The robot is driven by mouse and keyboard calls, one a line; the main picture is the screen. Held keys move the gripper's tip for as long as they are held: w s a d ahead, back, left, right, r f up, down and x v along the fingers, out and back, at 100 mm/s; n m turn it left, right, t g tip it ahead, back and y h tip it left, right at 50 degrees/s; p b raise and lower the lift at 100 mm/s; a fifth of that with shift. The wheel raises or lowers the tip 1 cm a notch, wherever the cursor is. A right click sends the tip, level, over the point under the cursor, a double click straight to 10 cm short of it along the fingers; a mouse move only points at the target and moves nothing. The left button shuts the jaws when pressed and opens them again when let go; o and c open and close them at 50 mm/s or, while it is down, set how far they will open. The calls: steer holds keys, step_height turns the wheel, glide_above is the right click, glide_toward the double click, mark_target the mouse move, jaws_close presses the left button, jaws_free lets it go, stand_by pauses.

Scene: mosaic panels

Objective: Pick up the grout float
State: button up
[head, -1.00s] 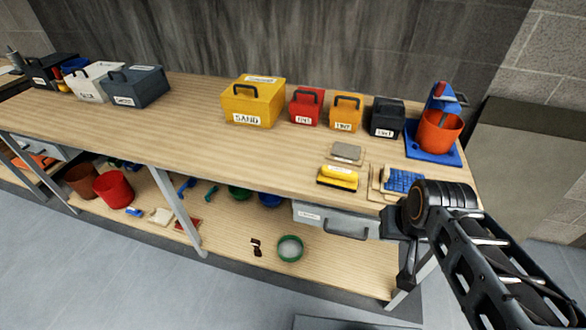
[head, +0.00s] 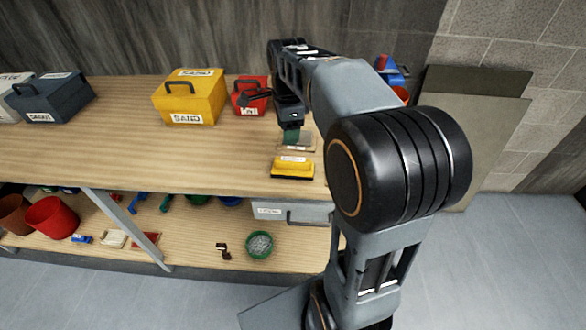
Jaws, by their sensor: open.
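A yellow block with a dark underside and a pale label, which looks like the grout float (head: 293,167), lies near the front edge of the bench top. Just behind it lies a flat grey-and-tan piece (head: 308,143), partly covered by my gripper. My gripper (head: 291,136) points down over this flat piece, behind the yellow block and apart from it in the picture. Its tip looks green, and it is open. Its height above the bench is hard to judge. My arm hides the bench to the right.
A yellow SAND box (head: 190,97) and a red box (head: 250,92) stand left of my gripper. A blue-grey box (head: 54,97) stands farther left. A grey drawer (head: 275,212) hangs under the bench top (head: 120,150). The bench top left of the float is clear.

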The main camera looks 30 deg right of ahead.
steer(key=w+d+m, duration=0.2)
steer(key=m, duration=0.2)
glide_above(293, 159)
steer(key=shift+g, duration=0.3)
steer(key=f, duration=0.8)
steer(key=shift+w+a+f+b, duration=0.15)
steer(key=shift+w+f+b, duration=0.05)
steer(key=shift+f+b, duration=0.15)
steer(key=shift+s+f, duration=0.15)
steer(key=shift+f, duration=1.2)
steer(key=shift+s+f, duration=0.1)
steer(key=shift+f, duration=1.25)
steer(key=c, duration=1.1)
